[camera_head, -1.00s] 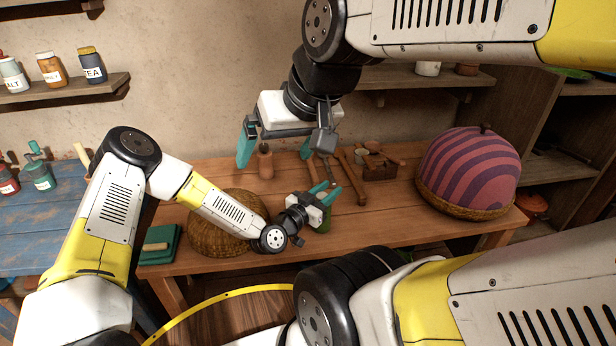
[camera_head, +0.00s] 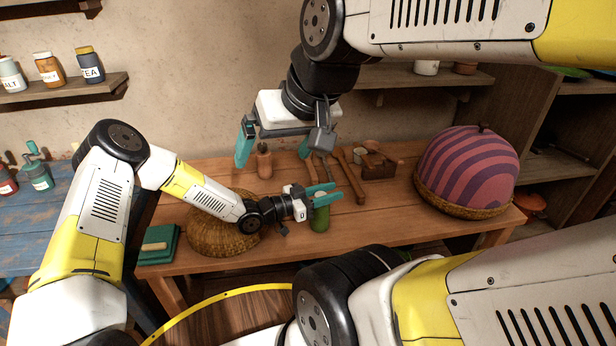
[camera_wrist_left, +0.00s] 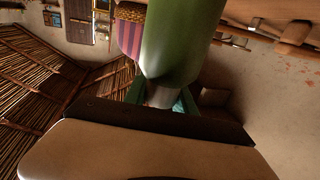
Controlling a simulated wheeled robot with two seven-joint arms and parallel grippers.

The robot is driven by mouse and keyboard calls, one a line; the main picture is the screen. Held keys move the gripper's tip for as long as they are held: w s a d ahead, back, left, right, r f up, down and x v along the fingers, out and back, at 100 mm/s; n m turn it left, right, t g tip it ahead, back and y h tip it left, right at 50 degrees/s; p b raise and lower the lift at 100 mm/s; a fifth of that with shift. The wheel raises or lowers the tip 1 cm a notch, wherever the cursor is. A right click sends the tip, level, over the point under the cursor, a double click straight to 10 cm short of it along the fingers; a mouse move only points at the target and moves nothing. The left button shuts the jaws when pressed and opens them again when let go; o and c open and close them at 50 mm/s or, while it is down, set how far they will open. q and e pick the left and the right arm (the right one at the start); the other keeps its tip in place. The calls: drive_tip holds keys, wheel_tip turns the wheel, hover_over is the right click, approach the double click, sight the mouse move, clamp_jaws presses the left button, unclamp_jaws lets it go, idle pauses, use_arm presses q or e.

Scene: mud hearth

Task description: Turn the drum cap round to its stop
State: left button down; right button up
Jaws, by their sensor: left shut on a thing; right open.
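The drum (camera_head: 320,219) is a small green cylinder standing upright near the front middle of the wooden table. In the left wrist view the green drum (camera_wrist_left: 180,42) fills the upper middle, with a grey end, its cap (camera_wrist_left: 162,94), between the teal fingers. My left gripper (camera_head: 325,194) reaches in level from the left and is shut on the cap at the drum's top. The fingers hide most of the cap, and no stop mark can be made out. My right gripper (camera_head: 275,150) is open and empty, pointing down above the table's back.
A woven basket dome (camera_head: 222,234) lies under my left forearm, beside a green box (camera_head: 158,246). Wooden tools (camera_head: 340,178) and a wooden caddy (camera_head: 380,168) lie behind the drum.

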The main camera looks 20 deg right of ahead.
use_arm(q)
drive_tip(key=shift+s+a+m+g+y, duration=0.1)
drive_tip(key=shift+s+m+g+y, duration=0.35)
drive_tip(key=shift+m+g, duration=1.05)
drive_tip(key=shift+s+a+m+g+y, duration=0.1)
drive_tip(key=shift+m+g+y, duration=0.65)
drive_tip(key=shift+g, duration=1.35)
drive_tip(key=shift+s+a+m+g+y, duration=0.1)
drive_tip(key=shift+s+m+g+y, duration=0.25)
drive_tip(key=shift+m+g, duration=1.25)
drive_tip(key=shift+n, duration=0.25)
drive_tip(key=c, duration=1)
unclamp_jaws()
drive_tip(key=s+a+r, duration=0.1)
drive_tip(key=s+a, duration=0.2)
drive_tip(key=s, duration=0.1)
drive_tip(key=s+a+r, duration=0.2)
drive_tip(key=s+a, duration=0.1)
drive_tip(key=s, duration=0.1)
drive_tip(key=s+a+r, duration=0.2)
drive_tip(key=s+a, duration=0.1)
drive_tip(key=s, duration=0.2)
